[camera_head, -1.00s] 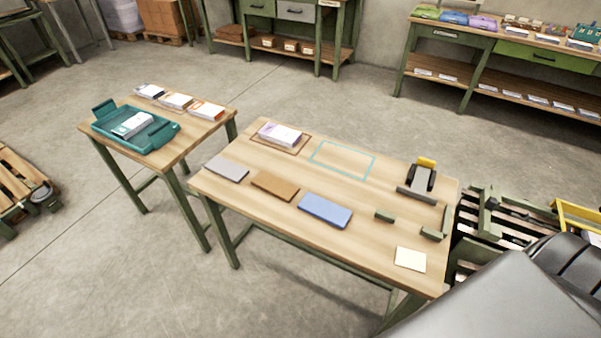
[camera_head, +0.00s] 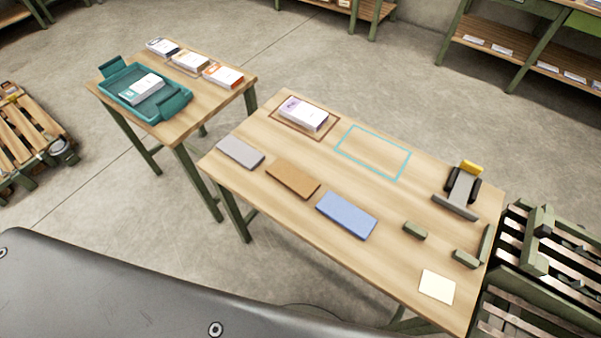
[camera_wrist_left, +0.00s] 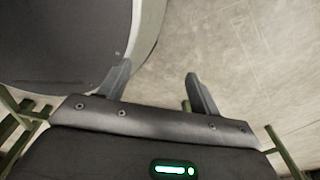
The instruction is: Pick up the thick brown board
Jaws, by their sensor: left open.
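The brown board (camera_head: 293,179) lies flat on the larger wooden table (camera_head: 262,222), between a grey board (camera_head: 240,152) on its left and a blue board (camera_head: 346,215) on its right. Nothing touches it. My left gripper (camera_wrist_left: 160,85) shows in the left wrist view with its two fingers apart and nothing between them, above the concrete floor. Neither gripper shows in the head view, and the board is not in the wrist view.
A stack of booklets (camera_head: 304,113) sits in a brown outline, beside an empty teal outline (camera_head: 372,152). A grey device with a yellow part (camera_head: 461,190), green blocks (camera_head: 415,230) and a cream pad (camera_head: 437,287) stand to the right. A smaller table holds a teal tray (camera_head: 117,75).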

